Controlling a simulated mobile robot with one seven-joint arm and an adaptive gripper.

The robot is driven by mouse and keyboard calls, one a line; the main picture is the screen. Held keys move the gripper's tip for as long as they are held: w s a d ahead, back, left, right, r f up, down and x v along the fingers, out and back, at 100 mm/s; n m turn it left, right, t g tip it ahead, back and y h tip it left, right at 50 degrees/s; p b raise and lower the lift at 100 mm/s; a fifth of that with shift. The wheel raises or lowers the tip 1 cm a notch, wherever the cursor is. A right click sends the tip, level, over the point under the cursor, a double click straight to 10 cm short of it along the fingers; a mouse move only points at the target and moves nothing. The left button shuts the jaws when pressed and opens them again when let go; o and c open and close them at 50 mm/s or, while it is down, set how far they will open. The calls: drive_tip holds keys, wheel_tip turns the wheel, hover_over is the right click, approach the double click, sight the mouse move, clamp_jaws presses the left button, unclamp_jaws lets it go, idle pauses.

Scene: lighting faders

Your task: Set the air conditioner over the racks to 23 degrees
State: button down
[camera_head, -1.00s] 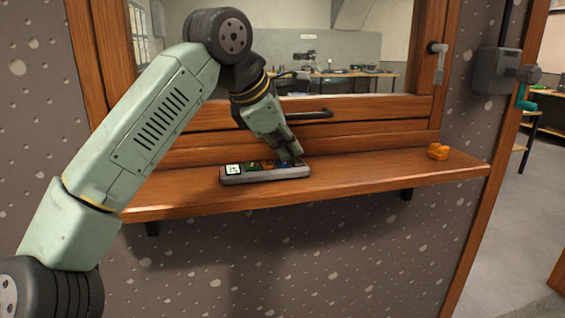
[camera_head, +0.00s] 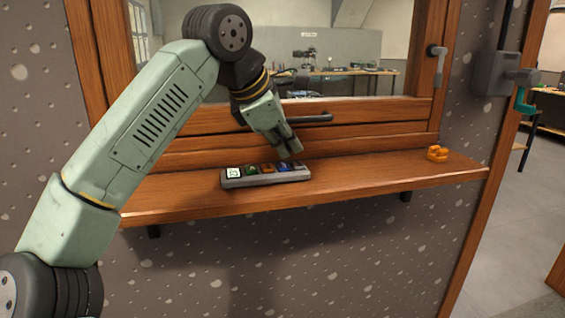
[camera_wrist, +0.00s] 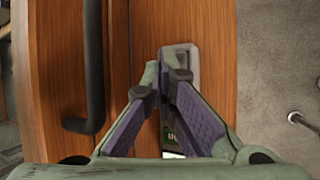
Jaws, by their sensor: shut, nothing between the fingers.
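A grey control strip (camera_head: 265,180) lies on the wooden shelf. From left to right it carries a white square with a dark symbol (camera_head: 233,173), then green (camera_head: 251,171), orange (camera_head: 267,168) and blue (camera_head: 283,167) keys, and something dark at the right end. My gripper (camera_head: 291,155) is shut and empty, pointing down just above the strip's right part. In the wrist view the strip's grey end (camera_wrist: 193,58) shows beyond the fingertips, and the fingers hide much of the strip. No air conditioner or readable temperature is in view.
The wooden shelf (camera_head: 390,175) runs below a framed window with a dark bar handle (camera_head: 310,118). A small orange object (camera_head: 437,153) sits at the shelf's right. The shelf between it and the strip is clear. A grey lever box (camera_head: 495,72) is on the right wall.

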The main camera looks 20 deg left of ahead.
sight(288, 166)
drive_tip(key=shift+r, duration=0.1)
wheel_tip(288, 166, up, 5)
drive_tip(key=p, duration=0.4)
drive_tip(key=shift+p, duration=0.3)
drive_tip(key=shift+d, duration=0.1)
idle(0.3)
